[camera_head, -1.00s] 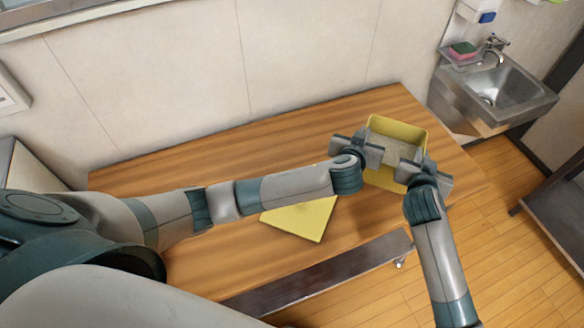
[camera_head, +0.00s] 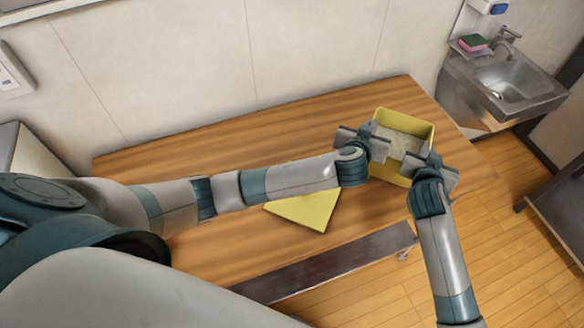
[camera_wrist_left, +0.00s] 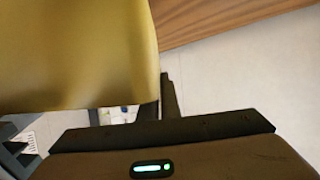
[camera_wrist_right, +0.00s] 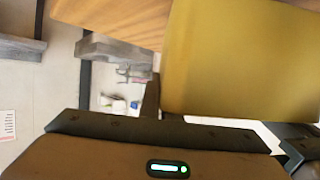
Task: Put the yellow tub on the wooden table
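The yellow tub (camera_head: 385,165) is at the right end of the wooden table (camera_head: 230,135), with pale, grainy contents inside. My left gripper (camera_head: 372,143) is at its left rim and my right gripper (camera_head: 425,162) at its right rim. Both appear closed on the tub's walls, though the fingertips are partly hidden. A yellow wall fills the upper left of the left wrist view (camera_wrist_left: 75,55) and the upper right of the right wrist view (camera_wrist_right: 240,60). I cannot tell whether the tub's base touches the table.
A flat yellow piece (camera_head: 308,208) lies on the table, partly hidden under my left arm. A dark metal strip (camera_head: 330,262) runs along the table's front edge. A steel sink (camera_head: 510,80) is at the back right. The table's left half looks clear.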

